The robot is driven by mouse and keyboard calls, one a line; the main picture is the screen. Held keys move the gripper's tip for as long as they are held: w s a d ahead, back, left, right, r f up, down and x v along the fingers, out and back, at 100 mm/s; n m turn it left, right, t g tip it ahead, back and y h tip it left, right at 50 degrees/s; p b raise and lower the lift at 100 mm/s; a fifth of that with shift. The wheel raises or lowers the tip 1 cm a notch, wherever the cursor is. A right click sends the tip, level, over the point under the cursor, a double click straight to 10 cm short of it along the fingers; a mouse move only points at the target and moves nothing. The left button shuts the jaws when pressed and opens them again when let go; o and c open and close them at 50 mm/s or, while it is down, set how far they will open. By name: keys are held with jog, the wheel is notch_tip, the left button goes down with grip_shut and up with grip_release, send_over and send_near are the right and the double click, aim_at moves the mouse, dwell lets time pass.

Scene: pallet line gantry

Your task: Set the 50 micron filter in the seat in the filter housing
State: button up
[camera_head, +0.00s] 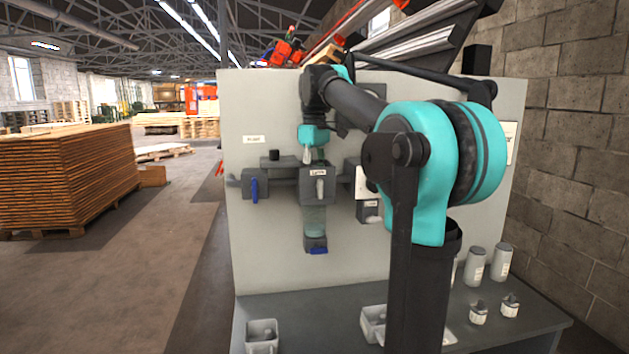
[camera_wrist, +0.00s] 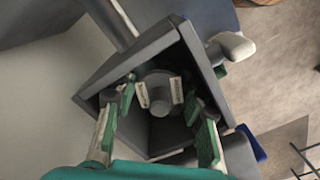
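The filter housing (camera_head: 319,188) is a grey square box on the light panel, with a clear bowl and a blue-handled drain below it. In the wrist view I look down into its open top (camera_wrist: 120,75). A grey round filter (camera_wrist: 160,107) with a knob and two white labels stands inside the box. My gripper (camera_wrist: 162,98) is open, its green-padded fingers apart on either side of the filter, with gaps showing. In the head view my gripper (camera_head: 314,154) points down at the housing. The seat is hidden beneath the filter, and the micron marking is not readable.
A blue-handled valve (camera_head: 254,188) is on the pipe left of the housing. Grey boxes (camera_head: 369,190) sit close on its right. The bench below holds a small bin (camera_head: 262,336), a tray (camera_head: 374,322) and several canisters (camera_head: 475,265).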

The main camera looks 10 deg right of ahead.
jog(key=shift+o, duration=0.6)
notch_tip(320, 180, up, 12)
jog(key=shift+r, duration=0.2)
dwell(0.3)
